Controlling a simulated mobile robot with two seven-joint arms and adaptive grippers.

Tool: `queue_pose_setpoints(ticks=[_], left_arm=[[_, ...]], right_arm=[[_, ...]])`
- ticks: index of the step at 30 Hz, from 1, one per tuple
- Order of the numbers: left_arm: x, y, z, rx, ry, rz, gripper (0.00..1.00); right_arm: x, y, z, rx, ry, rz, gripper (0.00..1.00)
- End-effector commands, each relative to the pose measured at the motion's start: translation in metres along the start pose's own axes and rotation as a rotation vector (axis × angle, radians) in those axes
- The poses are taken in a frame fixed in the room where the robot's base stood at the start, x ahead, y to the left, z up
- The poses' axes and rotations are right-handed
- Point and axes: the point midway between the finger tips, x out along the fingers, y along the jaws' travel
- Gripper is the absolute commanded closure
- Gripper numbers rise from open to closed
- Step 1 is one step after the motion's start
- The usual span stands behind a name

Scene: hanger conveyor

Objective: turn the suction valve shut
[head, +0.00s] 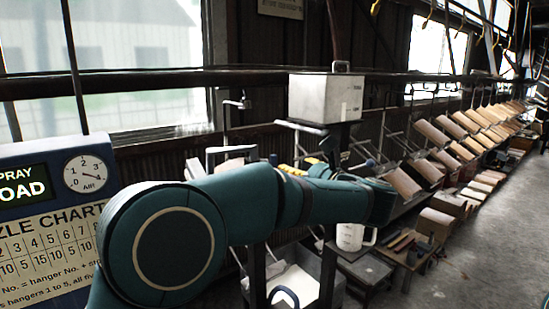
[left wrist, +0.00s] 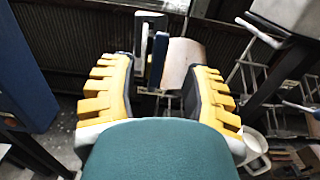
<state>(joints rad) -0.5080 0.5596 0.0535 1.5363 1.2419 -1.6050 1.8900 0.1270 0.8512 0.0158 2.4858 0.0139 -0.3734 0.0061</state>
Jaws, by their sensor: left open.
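I cannot make out the suction valve for certain. A small blue-ended lever (head: 370,163) shows beside the black post under the white tank (head: 326,98) in the head view, and it may be the valve. My left gripper (head: 298,163) is mostly hidden behind my own teal arm, with bits of its yellow fingers showing. In the left wrist view my left gripper (left wrist: 166,80) is open, its yellow fingers wide apart. A blue upright plate (left wrist: 157,60) and a pale panel (left wrist: 181,62) appear beyond the gap; nothing is held. My right gripper is not in view.
A blue board with a gauge and chart (head: 50,215) stands at the left. A white jug (head: 350,237) stands below my arm. Hanging panels (head: 450,128) line the conveyor to the right. Bare floor (head: 480,255) shows at the lower right.

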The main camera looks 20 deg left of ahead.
Motion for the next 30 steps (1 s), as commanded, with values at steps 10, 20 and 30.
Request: queue_pose_setpoints(ticks=[10, 20, 30], left_arm=[[0.067, 0.0, 0.001, 0.003, -0.002, 0.002, 0.52], [0.092, -0.001, 0.0, 0.004, -0.001, -0.002, 0.52], [0.092, -0.001, -0.001, 0.004, -0.001, -0.002, 0.74]], right_arm=[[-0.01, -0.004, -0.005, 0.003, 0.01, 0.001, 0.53], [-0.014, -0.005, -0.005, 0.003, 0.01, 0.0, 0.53], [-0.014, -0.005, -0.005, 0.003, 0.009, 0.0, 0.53]])
